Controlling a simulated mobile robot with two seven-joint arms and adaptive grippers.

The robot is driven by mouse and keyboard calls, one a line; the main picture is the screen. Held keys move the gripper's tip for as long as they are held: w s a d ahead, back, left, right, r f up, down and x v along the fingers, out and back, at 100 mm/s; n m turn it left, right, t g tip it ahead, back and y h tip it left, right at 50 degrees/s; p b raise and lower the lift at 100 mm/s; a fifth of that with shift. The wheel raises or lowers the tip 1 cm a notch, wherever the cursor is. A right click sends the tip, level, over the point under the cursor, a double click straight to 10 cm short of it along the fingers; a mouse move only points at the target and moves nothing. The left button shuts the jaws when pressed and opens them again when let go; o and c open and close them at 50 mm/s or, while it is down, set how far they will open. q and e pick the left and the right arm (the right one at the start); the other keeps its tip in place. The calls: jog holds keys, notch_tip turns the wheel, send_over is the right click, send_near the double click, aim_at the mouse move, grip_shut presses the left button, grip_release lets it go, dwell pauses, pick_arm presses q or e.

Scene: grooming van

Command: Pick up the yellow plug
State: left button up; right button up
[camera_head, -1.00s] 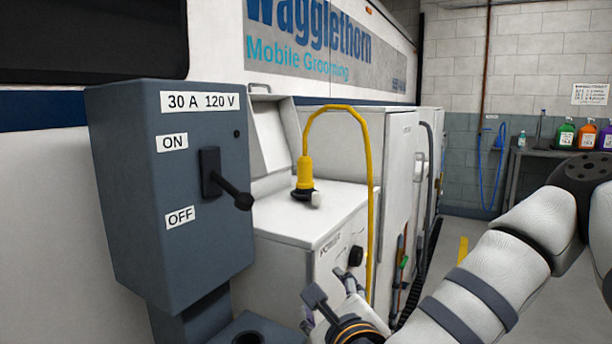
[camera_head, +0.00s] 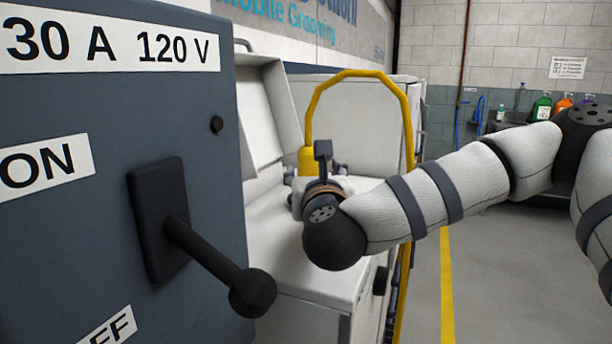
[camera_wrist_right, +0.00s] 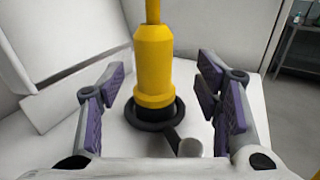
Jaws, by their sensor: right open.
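The yellow plug (camera_wrist_right: 154,70) stands upright on a black round base on the white cabinet top in the right wrist view. Its yellow cord rises from its top. My right gripper (camera_wrist_right: 160,100) is open, with its purple-padded fingers on either side of the plug and gaps showing on both sides. In the head view, the yellow plug (camera_head: 307,160) is partly hidden behind my right gripper (camera_head: 323,160), which is over the cabinet top. A small grey cylindrical piece (camera_wrist_right: 188,146) sticks out from the base towards the wrist. My left gripper is not in view.
A grey switch box (camera_head: 90,180) with a black lever (camera_head: 220,265) stands close on the left. The yellow cord (camera_head: 408,120) arches over to the right and hangs down the cabinet (camera_head: 310,270). A raised white lid (camera_head: 270,110) is behind. Open floor lies to the right.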

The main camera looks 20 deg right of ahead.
aim_at(309, 151)
jog(key=x, duration=0.5)
jog(key=shift+w+a+f, duration=0.1)
jog(key=shift+a, duration=0.25)
jog(key=c, duration=1.4)
jog(key=shift+r, duration=0.3)
notch_tip(309, 151, up, 3)
jog(key=shift+f, duration=0.1)
jog(key=s+d+r, duration=0.9)
jog(key=s, duration=0.1)
jog(key=shift+s+r, duration=0.35)
jog(key=shift+r, duration=0.05)
